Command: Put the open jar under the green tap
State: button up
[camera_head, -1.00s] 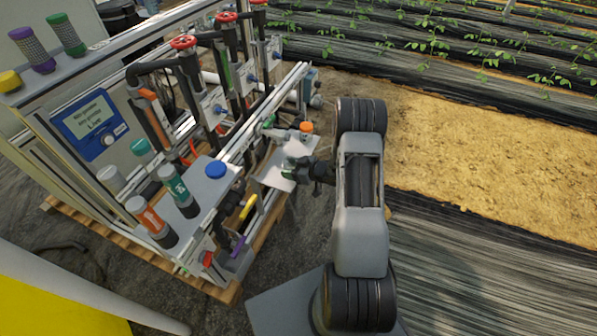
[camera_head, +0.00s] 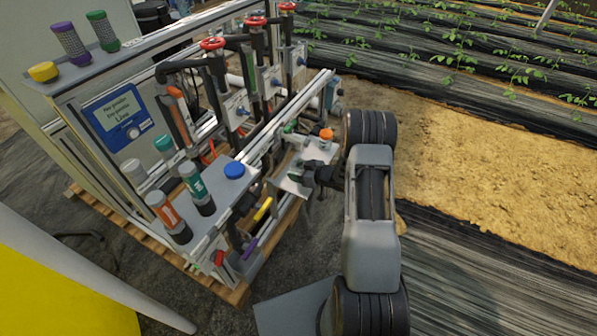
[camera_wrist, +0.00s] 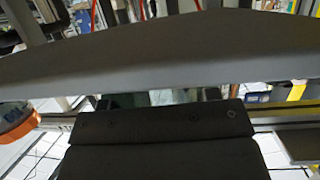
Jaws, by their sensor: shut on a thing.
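My gripper (camera_head: 301,173) is over the small grey shelf (camera_head: 319,152) on the skid's right side. It is shut on a small, dark greenish thing, probably the open jar (camera_wrist: 122,100). That shows only as a sliver between the dark gripper parts in the wrist view; its mouth and contents are hidden. A small green tap-like part (camera_head: 290,127) sits at the shelf's back edge, just behind and left of my gripper. I cannot tell whether the jar is under it or touching the shelf.
An orange-capped jar (camera_head: 326,134) stands on the shelf, and its orange part shows in the wrist view (camera_wrist: 14,124). A blue lid (camera_head: 234,170) and several labelled bottles stand on the bench at left. Pipes with red handwheels (camera_head: 212,44) rise behind. Open ground lies right.

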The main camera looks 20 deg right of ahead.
jog(key=shift+f+b, duration=0.3)
jog(key=shift+f, duration=0.1)
dwell(0.3)
jog(key=o, duration=1)
